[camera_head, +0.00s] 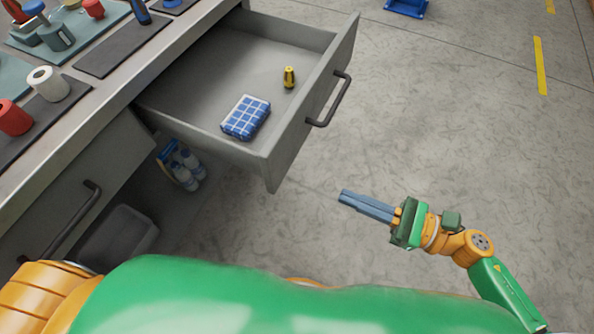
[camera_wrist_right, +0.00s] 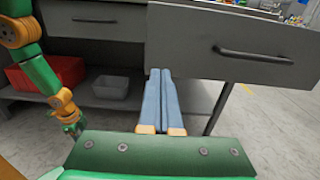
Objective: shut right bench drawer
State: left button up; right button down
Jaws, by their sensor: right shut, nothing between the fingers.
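The right bench drawer (camera_head: 212,92) is pulled well out from the bench in the head view. Its front carries a dark bar handle (camera_head: 329,101). A blue checked packet (camera_head: 246,117) and a small yellow and black item (camera_head: 289,77) lie inside it. My right gripper (camera_head: 344,199) is shut and empty, in front of the drawer and apart from it. In the right wrist view the shut fingers (camera_wrist_right: 161,75) point toward the bench, with the drawer front (camera_wrist_right: 235,58) and its handle (camera_wrist_right: 252,55) at upper right.
The bench top (camera_head: 105,92) holds mats with red, white and blue items. Another closed drawer (camera_head: 75,185) is at the left. Bottles (camera_head: 183,166) and a grey bin (camera_head: 117,236) sit below the bench.

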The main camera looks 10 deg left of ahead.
aim_at(280, 168)
jog(key=p+x, duration=0.2)
jog(key=x, duration=0.9)
jog(key=shift+w+a+r, duration=0.1)
jog(key=shift+w, duration=0.05)
jog(key=shift+a, duration=0.35)
pick_arm(q)
notch_tip(280, 168, up, 3)
jog(key=shift+d+f, duration=0.1)
jog(key=shift+d, duration=0.05)
pick_arm(e)
jog(key=shift+w, duration=0.1)
